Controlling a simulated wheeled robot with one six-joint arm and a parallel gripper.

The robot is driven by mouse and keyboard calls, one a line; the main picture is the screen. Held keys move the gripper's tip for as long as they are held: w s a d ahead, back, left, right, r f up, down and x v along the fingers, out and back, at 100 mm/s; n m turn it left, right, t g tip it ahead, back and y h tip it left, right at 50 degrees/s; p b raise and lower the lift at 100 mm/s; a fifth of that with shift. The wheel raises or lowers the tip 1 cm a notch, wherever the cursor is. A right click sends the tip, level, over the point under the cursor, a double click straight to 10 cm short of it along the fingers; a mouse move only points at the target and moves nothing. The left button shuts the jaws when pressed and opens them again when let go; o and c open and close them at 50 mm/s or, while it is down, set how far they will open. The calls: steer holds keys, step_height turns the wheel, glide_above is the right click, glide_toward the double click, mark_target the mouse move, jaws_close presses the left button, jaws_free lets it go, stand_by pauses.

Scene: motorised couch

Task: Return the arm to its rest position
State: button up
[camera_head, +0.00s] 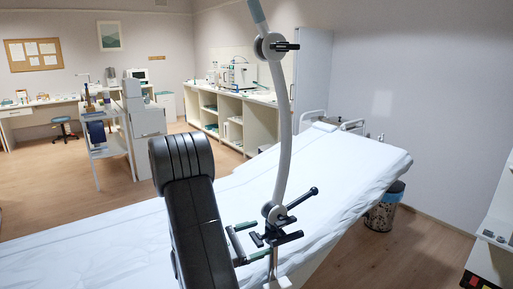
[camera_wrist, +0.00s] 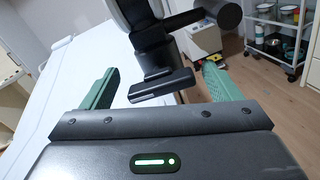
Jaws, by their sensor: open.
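My gripper (camera_head: 259,239) is open beside the black clamp (camera_head: 278,238) at the foot of a curved grey support pole (camera_head: 287,130). In the wrist view, the green fingers of my gripper (camera_wrist: 161,78) stand wide apart. A black block of the clamp (camera_wrist: 160,86) shows between them, and I cannot tell whether either finger touches it. A black lever (camera_head: 302,198) sticks out from the pole's lower joint. My dark arm reaches over the couch (camera_head: 345,165), which is covered with a white sheet. The top of the pole is cut off.
A speckled waste bin (camera_head: 385,207) stands right of the couch. A counter (camera_head: 235,110) with equipment runs along the back, and a desk (camera_head: 40,108) with a stool (camera_head: 64,131) is at far left. A wheeled trolley (camera_wrist: 278,38) shows in the wrist view. Floor at left is open.

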steer(key=m+b, duration=0.1)
steer(key=m, duration=0.1)
steer(key=m+b, duration=0.1)
steer(key=m, duration=0.1)
steer(key=m+b, duration=0.1)
steer(key=shift+s+f+m+b, duration=0.1)
steer(key=shift+f+m+b, duration=0.15)
steer(key=shift+m+b, duration=0.15)
steer(key=shift+v, duration=3)
steer(key=shift+r, duration=0.2)
